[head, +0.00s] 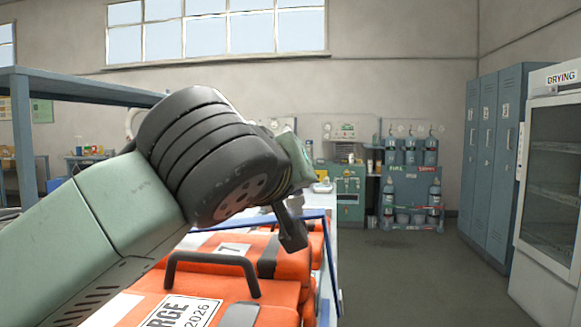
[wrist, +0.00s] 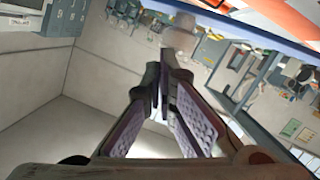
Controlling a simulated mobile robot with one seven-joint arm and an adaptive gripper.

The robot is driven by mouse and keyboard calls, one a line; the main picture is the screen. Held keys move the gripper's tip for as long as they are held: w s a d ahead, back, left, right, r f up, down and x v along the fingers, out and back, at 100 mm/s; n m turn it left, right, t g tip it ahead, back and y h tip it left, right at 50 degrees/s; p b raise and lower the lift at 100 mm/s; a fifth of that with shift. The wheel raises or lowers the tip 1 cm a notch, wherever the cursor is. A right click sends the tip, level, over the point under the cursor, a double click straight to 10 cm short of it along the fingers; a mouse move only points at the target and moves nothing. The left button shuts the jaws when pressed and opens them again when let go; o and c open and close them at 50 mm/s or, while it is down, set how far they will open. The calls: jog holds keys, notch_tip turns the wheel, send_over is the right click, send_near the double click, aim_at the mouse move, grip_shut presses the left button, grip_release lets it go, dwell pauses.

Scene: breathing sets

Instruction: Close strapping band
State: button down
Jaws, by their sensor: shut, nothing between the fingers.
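Orange breathing-set cases (head: 215,283) lie in front of me, one with a black carry handle (head: 212,259) and a white label. My gripper (head: 293,240) hangs just above the cases' right side, partly hidden by my wrist. In the wrist view my gripper's (wrist: 171,68) purple-padded fingers are together with nothing between them. Orange shows at that view's top right corner.
A blue rail (head: 327,255) runs along the cases' right side. A blue-grey frame (head: 75,87) stands at left. Blue lockers (head: 492,150) and a drying cabinet (head: 553,190) stand at right. The floor (head: 420,280) between is clear.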

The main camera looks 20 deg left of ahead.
aim_at(308, 213)
jog(key=shift+w+d+f+b, duration=0.1)
jog(key=shift+d+f+b, duration=0.1)
jog(key=shift+f+b, duration=0.45)
jog(key=shift+w+d+f+b, duration=0.1)
jog(key=shift+d+f+b, duration=0.2)
jog(key=shift+f, duration=0.7)
jog(key=shift+d+f+b, duration=0.15)
jog(key=shift+f+b, duration=0.3)
jog(key=shift+f, duration=0.35)
jog(key=shift+d+f, duration=0.1)
